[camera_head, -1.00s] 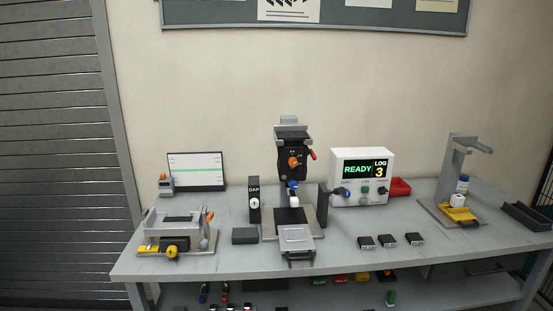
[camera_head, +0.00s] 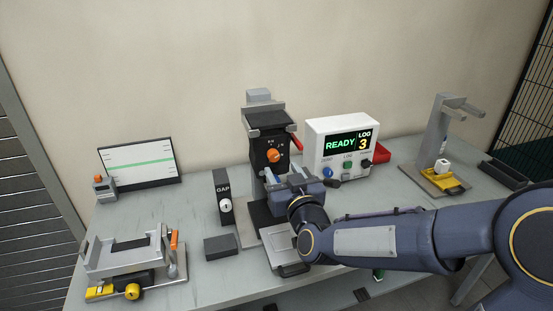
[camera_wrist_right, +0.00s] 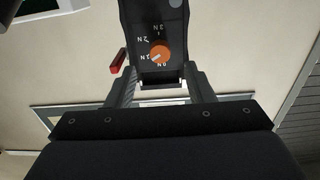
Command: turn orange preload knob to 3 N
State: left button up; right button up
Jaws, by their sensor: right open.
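The orange preload knob (camera_head: 273,156) sits on the black front plate of the upright tester in the middle of the bench. In the right wrist view the knob (camera_wrist_right: 160,54) shows upside down amid small N marks. Its pale pointer line seems to lie toward the 1 N mark, but it is small. My right gripper (camera_head: 291,179) is in front of the tester, just below the knob. In the wrist view its two fingers (camera_wrist_right: 162,86) are spread, with the knob beyond them and nothing between them. My left gripper is not in view.
A red lever (camera_head: 297,142) sticks out at the tester's right side. The white READY box (camera_head: 341,126) stands to the right, the GAP block (camera_head: 223,190) to the left. A fixture with yellow parts (camera_head: 132,262) is at front left. My right arm covers the bench's front right.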

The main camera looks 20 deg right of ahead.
aim_at(275, 159)
jog(key=w+p, duration=0.1)
jog(key=w, duration=0.4)
jog(key=shift+w+a+f, duration=0.1)
jog(key=shift+w, duration=0.25)
